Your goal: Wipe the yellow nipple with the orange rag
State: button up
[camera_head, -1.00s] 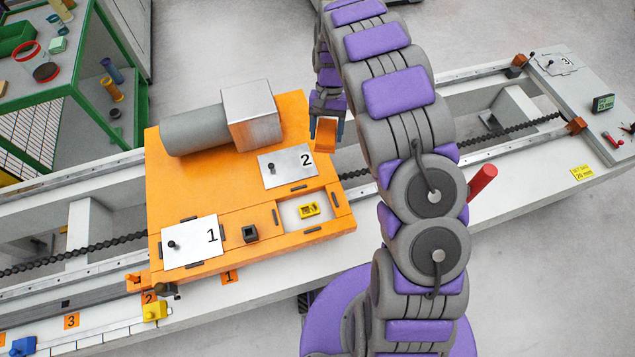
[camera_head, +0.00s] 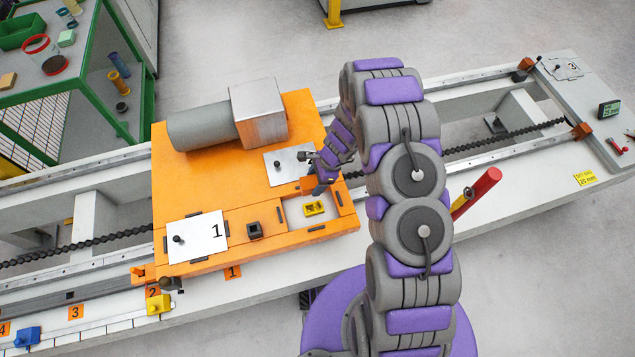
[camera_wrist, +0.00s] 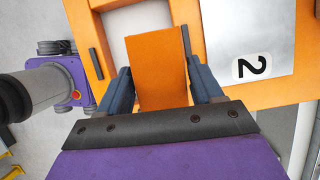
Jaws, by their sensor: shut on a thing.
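The yellow nipple (camera_head: 314,208) lies in the open white-floored compartment (camera_head: 294,214) at the near right of the orange carriage (camera_head: 190,195). My gripper (camera_head: 316,186) is over the far edge of this compartment, just beyond the nipple in the head view. It is shut on the orange rag (camera_wrist: 158,65), which sits between the two fingers in the wrist view. The rag also shows as a small orange patch in the head view (camera_head: 307,185).
Plate 2 (camera_wrist: 250,38) is beside the gripper; plate 1 (camera_head: 197,240) lies at the carriage's near left. A grey cylinder (camera_head: 198,127) with a metal block (camera_head: 258,112) stands at the back. A small black square socket (camera_head: 255,230) is left of the compartment. A red handle (camera_head: 480,190) rises at right.

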jog(key=shift+s+a+f+m, duration=0.25)
jog(key=shift+f+m, duration=0.05)
jog(key=shift+f, duration=0.15)
jog(key=shift+d+f, duration=0.2)
jog(key=shift+d, duration=0.15)
jog(key=shift+d+f+b, duration=0.2)
jog(key=shift+f+b, duration=0.35)
jog(key=b+x, duration=0.1)
jog(key=x, duration=0.1)
jog(key=b+x, duration=0.2)
jog(key=shift+w+d+f, duration=0.1)
jog(key=shift+d+f, duration=0.1)
jog(key=shift+d, duration=0.2)
jog(key=shift+d+f, duration=0.1)
jog(key=shift+f, duration=0.15)
jog(key=shift+d, duration=0.1)
jog(key=shift+d, duration=0.1)
jog(key=shift+a, duration=0.2)
jog(key=shift+f, duration=0.2)
